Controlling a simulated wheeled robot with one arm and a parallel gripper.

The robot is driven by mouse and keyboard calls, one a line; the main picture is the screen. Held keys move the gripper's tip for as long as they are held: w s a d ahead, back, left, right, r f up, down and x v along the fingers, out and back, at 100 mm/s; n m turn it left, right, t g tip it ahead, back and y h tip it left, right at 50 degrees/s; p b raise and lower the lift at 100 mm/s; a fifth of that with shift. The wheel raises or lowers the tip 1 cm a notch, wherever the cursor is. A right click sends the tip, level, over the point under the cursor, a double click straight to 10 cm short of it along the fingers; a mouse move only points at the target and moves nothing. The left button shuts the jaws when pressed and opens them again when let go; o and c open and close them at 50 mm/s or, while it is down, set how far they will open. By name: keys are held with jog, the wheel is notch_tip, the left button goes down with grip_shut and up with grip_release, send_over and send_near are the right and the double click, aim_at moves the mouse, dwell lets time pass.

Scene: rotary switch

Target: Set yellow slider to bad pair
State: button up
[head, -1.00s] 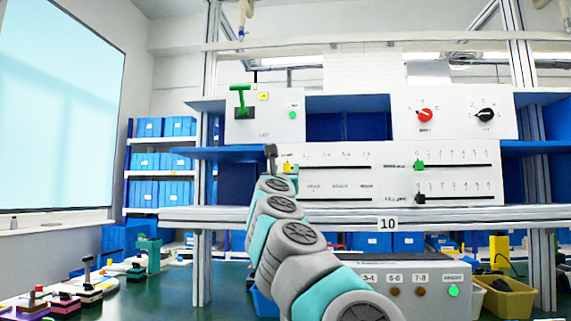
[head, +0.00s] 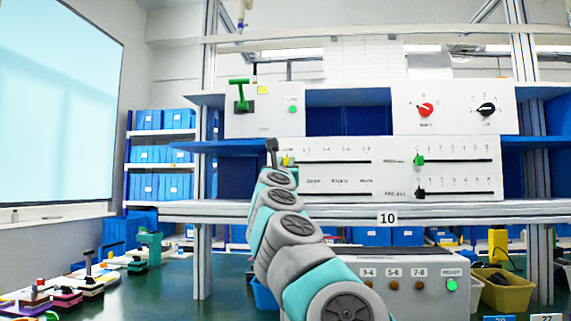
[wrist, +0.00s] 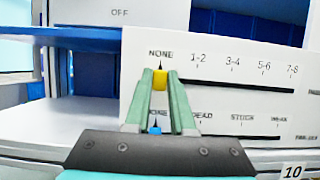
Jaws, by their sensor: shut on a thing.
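The yellow slider (wrist: 160,80) sits at the left end of the upper scale on a white panel, its pointer at NONE. The scale runs right through 1-2, 3-4, 5-6 and 7-8. My gripper (wrist: 161,76) reaches to the panel with its two green fingers shut on the yellow slider's knob. A blue slider (wrist: 155,130) shows between the fingers lower down, at the NONE end of the second scale. In the head view the yellow slider (head: 289,161) shows just right of my gripper (head: 274,150), and my arm hides the panel's lower left corner.
Right of it on the panel are a green slider (head: 420,160) and a black slider (head: 420,193). Above are a green lever (head: 239,95), a red knob (head: 425,109) and a black knob (head: 487,109). The upper slot right of the yellow slider is clear.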

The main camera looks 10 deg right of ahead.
grip_shut()
dwell(0.7)
dwell(0.3)
